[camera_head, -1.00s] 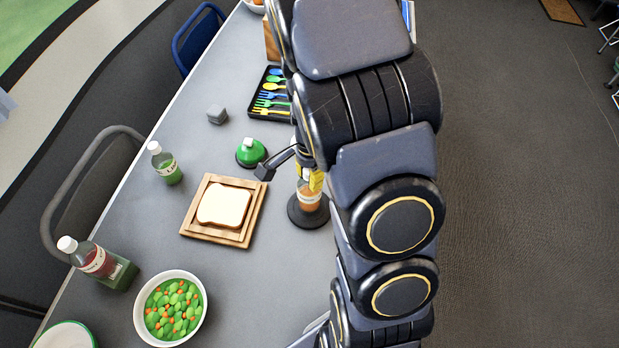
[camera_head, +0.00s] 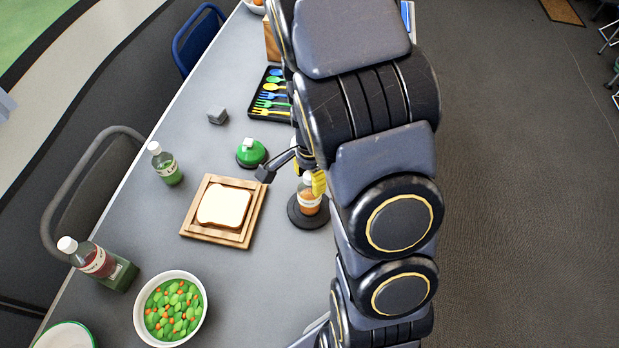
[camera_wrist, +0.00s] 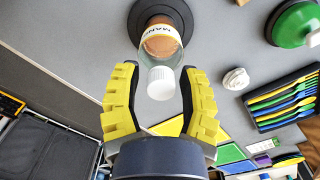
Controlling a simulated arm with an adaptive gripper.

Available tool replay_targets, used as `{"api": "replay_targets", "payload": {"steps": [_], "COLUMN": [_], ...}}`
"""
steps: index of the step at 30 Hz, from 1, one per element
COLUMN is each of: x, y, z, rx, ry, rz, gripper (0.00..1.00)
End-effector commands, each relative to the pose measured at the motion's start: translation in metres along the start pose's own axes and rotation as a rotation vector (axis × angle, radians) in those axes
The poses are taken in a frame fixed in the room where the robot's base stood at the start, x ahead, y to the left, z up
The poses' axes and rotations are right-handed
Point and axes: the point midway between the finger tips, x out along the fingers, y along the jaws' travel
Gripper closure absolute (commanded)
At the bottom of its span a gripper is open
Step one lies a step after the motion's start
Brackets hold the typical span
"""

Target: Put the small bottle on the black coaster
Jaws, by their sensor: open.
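The small bottle (camera_head: 309,196) has orange contents, a pale label and a white cap. It stands upright on the round black coaster (camera_head: 295,215) on the grey table. In the wrist view the bottle (camera_wrist: 160,50) stands inside the dark coaster's disc (camera_wrist: 136,22), its white cap towards me. My gripper (camera_wrist: 160,82) is open, with its yellow and black fingers on either side of the cap and visible gaps to it. In the head view my gripper (camera_head: 293,180) is beside the bottle's top, partly hidden by my arm.
A bread slice on a wooden board (camera_head: 187,231) lies left of the coaster. A green-domed object (camera_head: 251,152), a green bottle (camera_head: 166,165) and a black cutlery tray (camera_head: 256,112) stand farther off. A vegetable bowl (camera_head: 138,318) and a red bottle (camera_head: 100,263) are nearer.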

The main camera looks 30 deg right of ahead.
Motion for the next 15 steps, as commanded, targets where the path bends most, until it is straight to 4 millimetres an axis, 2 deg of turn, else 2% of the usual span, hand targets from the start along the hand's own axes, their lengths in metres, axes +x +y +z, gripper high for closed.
{"api": "replay_targets", "payload": {"steps": [9,15], "x": [-0.065,-0.098], "y": [-0.002,-0.001], "z": [-0.002,-0.001], "rx": [0.002,0.002], "ry": [0.007,0.006], "rz": [-0.012,-0.009], "gripper": [0.6,0.6]}}
